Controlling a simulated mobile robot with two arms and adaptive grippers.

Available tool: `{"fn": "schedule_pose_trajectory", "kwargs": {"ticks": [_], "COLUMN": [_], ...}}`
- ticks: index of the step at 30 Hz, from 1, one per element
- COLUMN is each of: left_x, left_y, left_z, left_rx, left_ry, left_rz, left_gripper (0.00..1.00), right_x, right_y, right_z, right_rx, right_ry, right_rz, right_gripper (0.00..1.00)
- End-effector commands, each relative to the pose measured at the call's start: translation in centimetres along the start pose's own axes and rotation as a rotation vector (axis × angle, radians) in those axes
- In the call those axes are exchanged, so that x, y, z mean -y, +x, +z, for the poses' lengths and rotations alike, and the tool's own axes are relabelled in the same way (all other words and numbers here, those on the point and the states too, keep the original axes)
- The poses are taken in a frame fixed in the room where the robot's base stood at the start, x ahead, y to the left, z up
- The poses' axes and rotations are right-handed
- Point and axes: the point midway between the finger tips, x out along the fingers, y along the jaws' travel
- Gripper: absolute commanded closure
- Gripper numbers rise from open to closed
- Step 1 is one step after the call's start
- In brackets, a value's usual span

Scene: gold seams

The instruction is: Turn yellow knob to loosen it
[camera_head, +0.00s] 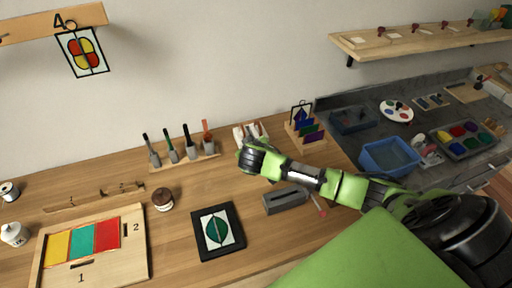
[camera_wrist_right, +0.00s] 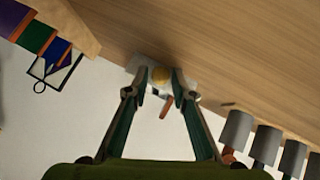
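The yellow knob (camera_wrist_right: 161,75) shows in the right wrist view as a small round cap on a pale fixture (camera_wrist_right: 135,71) at the wooden surface. My right gripper (camera_wrist_right: 161,84) is open, with one finger to each side of the knob and apparent gaps beside it. Depth and any contact are hard to judge. An orange-red piece (camera_wrist_right: 167,106) shows just below the knob between the fingers. In the head view my right arm reaches in from the right to the pale fixture (camera_head: 241,131) near the wall; the knob is hidden there. My left gripper is not in view.
A rack of several brush-like tools (camera_head: 189,157) stands left of the fixture, and a wooden rack with coloured panels (camera_head: 311,140) stands right. A grey block (camera_head: 285,201), black-framed leaf picture (camera_head: 203,246) and wooden tray (camera_head: 144,262) lie nearer. A blue bin (camera_head: 377,160) is far right.

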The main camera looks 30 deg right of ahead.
Motion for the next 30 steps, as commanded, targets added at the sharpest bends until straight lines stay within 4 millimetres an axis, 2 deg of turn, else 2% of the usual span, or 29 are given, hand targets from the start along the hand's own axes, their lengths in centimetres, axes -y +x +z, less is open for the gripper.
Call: {"fn": "schedule_pose_trajectory", "kwargs": {"ticks": [8,11,24,30], "left_x": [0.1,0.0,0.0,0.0], "left_y": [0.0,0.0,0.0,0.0], "left_z": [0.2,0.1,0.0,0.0], "left_rx": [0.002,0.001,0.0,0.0], "left_ry": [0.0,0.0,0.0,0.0], "left_rz": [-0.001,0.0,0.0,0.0], "left_gripper": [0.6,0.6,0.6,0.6], "right_x": [0.1,0.1,0.1,0.0], "right_y": [-0.8,-2.1,-10.0,-11.7], "right_z": [0.0,0.0,0.0,0.0], "right_rx": [0.0,-0.001,-0.001,0.0], "right_ry": [0.0,0.0,0.001,0.0], "right_rz": [-0.002,-0.004,-0.003,-0.001], "right_gripper": [0.76,0.76,0.76,0.76]}}
